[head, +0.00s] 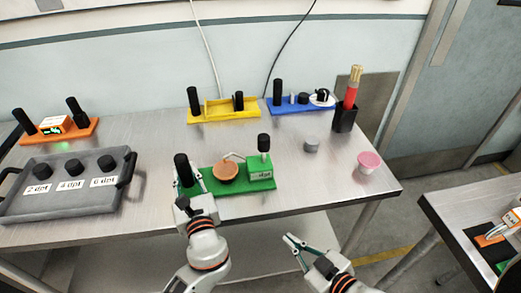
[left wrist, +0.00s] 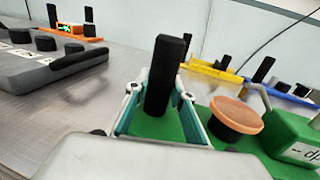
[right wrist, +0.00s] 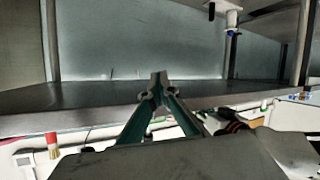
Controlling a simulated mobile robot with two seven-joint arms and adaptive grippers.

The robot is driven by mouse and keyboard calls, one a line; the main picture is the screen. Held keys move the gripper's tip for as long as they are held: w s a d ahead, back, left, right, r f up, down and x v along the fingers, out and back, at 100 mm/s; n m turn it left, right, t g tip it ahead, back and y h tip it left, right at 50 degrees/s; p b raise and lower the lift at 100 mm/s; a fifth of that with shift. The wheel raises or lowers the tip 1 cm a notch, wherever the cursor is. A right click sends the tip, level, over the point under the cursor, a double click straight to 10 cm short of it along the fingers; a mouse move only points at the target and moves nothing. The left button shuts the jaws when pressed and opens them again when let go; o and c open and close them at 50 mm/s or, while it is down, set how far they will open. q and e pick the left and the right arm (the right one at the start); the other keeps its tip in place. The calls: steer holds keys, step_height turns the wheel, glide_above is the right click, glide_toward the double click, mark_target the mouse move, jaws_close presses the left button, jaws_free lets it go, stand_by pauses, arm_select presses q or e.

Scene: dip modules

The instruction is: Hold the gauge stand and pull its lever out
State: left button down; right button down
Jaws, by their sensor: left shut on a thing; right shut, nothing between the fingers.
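The green stand (head: 236,202) is near the table's front edge, with a black post (head: 182,165) at its left end. An orange-brown disc (head: 225,171) sits in its middle. A green block (head: 261,175) with a "dpt" label and a black knob (head: 264,142) is at its right. A thin grey bent rod (head: 235,155) runs between disc and block. My left gripper (head: 190,182) is shut on the black post, which stands upright between its fingers in the left wrist view (left wrist: 163,80). My right gripper (head: 290,240) is shut and empty, in front of the table edge, apart from the stand.
A grey tray (head: 65,208) with labelled black knobs is at left, with an orange stand (head: 62,134) behind it. Yellow (head: 220,116) and blue (head: 290,110) stands are at the back. A black holder (head: 343,118), grey cylinder (head: 311,145) and pink cup (head: 368,163) are right.

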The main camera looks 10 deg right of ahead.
steer(key=a+r+n, duration=0.1)
steer(key=r, duration=0.1)
steer(key=a+r+y, duration=0.1)
steer(key=r, duration=0.1)
steer(key=w+a+r+n+y, duration=0.1)
steer(key=r, duration=0.1)
steer(key=shift+r+n, duration=0.3)
steer(key=shift+r, duration=0.05)
steer(key=n+t+y, duration=0.2)
steer(key=n, duration=1.2)
glide_toward(264, 150)
steer(key=s+a, duration=0.2)
steer(key=a, duration=0.3)
steer(key=shift+s+r+n, duration=0.15)
steer(key=shift+r+n, duration=0.15)
steer(key=shift+n, duration=0.2)
steer(key=shift+w+a, duration=0.3)
steer(key=shift+w, duration=1.25)
steer(key=shift+w+a, duration=0.3)
steer(key=shift+w, duration=1.25)
steer(key=shift+w+a, duration=0.3)
steer(key=shift+w, duration=1.25)
